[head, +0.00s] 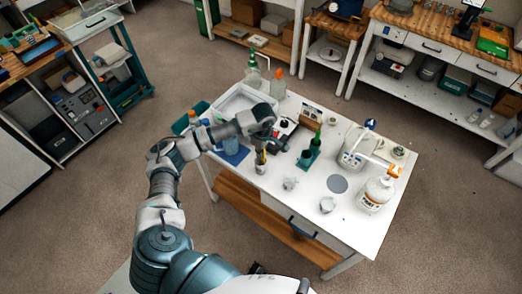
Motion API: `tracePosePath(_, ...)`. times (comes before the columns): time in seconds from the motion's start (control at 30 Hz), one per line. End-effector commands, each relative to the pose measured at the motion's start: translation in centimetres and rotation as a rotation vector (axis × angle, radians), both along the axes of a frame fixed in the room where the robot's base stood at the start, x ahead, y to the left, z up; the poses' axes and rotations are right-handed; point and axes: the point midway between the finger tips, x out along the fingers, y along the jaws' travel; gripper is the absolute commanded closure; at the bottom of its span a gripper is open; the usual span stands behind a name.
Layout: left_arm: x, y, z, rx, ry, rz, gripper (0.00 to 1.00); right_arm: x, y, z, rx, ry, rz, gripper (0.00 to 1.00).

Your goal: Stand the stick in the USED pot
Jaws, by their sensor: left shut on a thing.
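My left gripper (267,139) is above the worktable, pointing down over a small pale pot (260,168). It is shut on a thin stick, which is hardly visible at this size. Yellow and dark thin ends (262,155) show at the pot's mouth, just below the fingers. I cannot tell which of them is the held stick, or whether it is inside the pot or in front of it. No label reading USED can be made out. My right gripper is not in view.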

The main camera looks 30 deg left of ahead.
Motion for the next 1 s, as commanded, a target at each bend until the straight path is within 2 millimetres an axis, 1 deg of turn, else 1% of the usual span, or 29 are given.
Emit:
tracePosePath(0.03,0.0,0.2,-0.3,0.0,0.001,0.002,1.0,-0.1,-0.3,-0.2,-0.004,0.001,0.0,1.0)
tracePosePath(0.17,0.0,0.4,-0.5,-0.003,0.001,0.002,1.0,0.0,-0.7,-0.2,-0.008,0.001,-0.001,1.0)
tracePosePath(0.27,0.0,0.4,-0.4,-0.002,0.001,0.002,1.0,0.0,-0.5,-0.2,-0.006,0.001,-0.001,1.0)
tracePosePath(0.33,0.0,0.2,-0.3,-0.001,0.0,0.002,1.0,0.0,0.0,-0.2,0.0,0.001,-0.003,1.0)
tracePosePath(0.37,0.0,0.1,-0.3,0.0,0.0,0.002,0.87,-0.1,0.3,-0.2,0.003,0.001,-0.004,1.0)
tracePosePath(0.4,0.0,0.1,-0.3,0.0,0.0,0.002,0.77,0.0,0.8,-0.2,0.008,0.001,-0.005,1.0)
tracePosePath(0.43,0.0,0.1,-0.3,0.0,0.0,0.002,0.69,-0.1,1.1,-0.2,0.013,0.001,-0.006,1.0)
tracePosePath(0.47,0.0,0.0,-0.3,0.001,0.0,0.002,0.65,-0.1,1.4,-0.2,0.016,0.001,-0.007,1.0)
tracePosePath(0.57,0.0,-0.3,-0.2,0.004,0.0,0.002,0.65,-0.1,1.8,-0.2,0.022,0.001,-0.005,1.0)
tracePosePath(0.67,0.0,-0.4,-0.2,0.005,0.0,0.001,0.65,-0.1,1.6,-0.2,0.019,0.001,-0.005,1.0)
tracePosePath(0.73,0.0,-0.3,-0.1,0.004,0.0,0.001,0.65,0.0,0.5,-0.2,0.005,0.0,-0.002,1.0)
tracePosePath(0.8,0.0,-0.2,0.1,0.003,0.0,0.001,0.65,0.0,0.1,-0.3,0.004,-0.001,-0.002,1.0)
tracePosePath(0.87,0.1,-0.1,0.7,0.001,-0.001,0.002,0.65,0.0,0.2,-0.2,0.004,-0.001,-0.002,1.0)
tracePosePath(0.97,0.1,0.0,2.4,0.001,-0.004,0.002,0.65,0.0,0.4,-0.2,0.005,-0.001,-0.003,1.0)
tracePosePath(1.0,0.1,0.0,3.2,0.0,-0.004,0.001,0.65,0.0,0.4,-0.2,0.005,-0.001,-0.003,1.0)
